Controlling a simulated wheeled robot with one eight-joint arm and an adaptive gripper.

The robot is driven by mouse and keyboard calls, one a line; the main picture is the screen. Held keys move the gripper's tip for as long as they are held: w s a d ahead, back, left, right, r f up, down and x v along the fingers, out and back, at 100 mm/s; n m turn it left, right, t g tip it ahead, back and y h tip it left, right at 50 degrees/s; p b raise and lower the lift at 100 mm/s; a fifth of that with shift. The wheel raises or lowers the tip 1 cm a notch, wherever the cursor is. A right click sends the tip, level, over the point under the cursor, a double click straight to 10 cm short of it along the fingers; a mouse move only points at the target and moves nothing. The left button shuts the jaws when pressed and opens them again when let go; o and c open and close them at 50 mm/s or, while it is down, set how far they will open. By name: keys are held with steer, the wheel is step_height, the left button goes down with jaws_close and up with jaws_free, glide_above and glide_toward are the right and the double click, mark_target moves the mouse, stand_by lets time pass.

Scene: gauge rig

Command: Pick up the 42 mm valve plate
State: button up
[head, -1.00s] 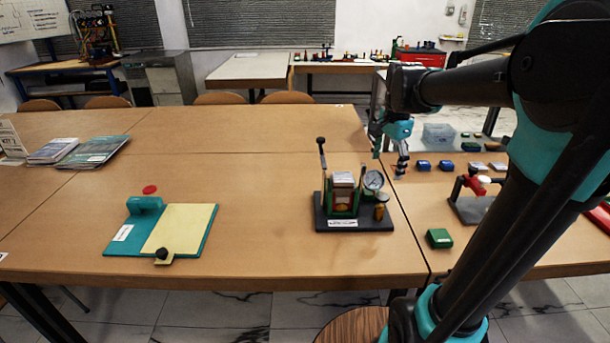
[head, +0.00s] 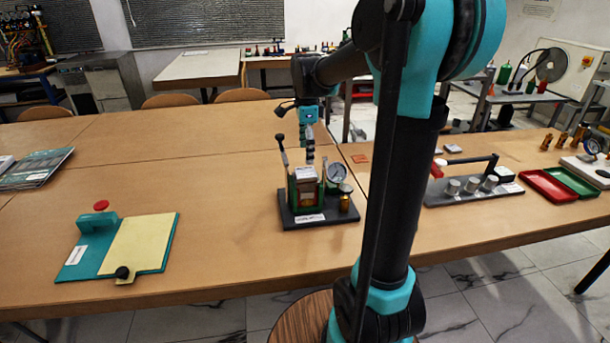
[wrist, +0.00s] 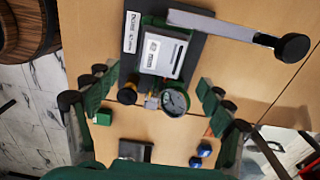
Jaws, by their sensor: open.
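I cannot tell for certain which thing is the 42 mm valve plate; no readable marking shows it. A pale, labelled block (head: 305,173) sits in the green frame of the gauge rig (head: 318,219). My gripper (head: 310,152) is over or just behind the rig in the head view. In the wrist view my gripper (wrist: 157,82) is open, with its fingers apart and nothing between them touching. The dial gauge (wrist: 174,101) and a brass-coloured knob (wrist: 127,95) lie in the gap's line of sight.
The rig's black-knobbed lever (head: 282,142) stands up at its left. A teal board with a yellow pad (head: 137,245) lies left. A red tray (head: 546,186) is far right.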

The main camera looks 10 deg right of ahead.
mark_target(306, 172)
steer(key=shift+w+f, duration=0.15)
steer(key=shift+f, duration=1.6)
steer(key=shift+w+f, duration=0.1)
steer(key=shift+f, duration=1.6)
steer(key=c, duration=1.4)
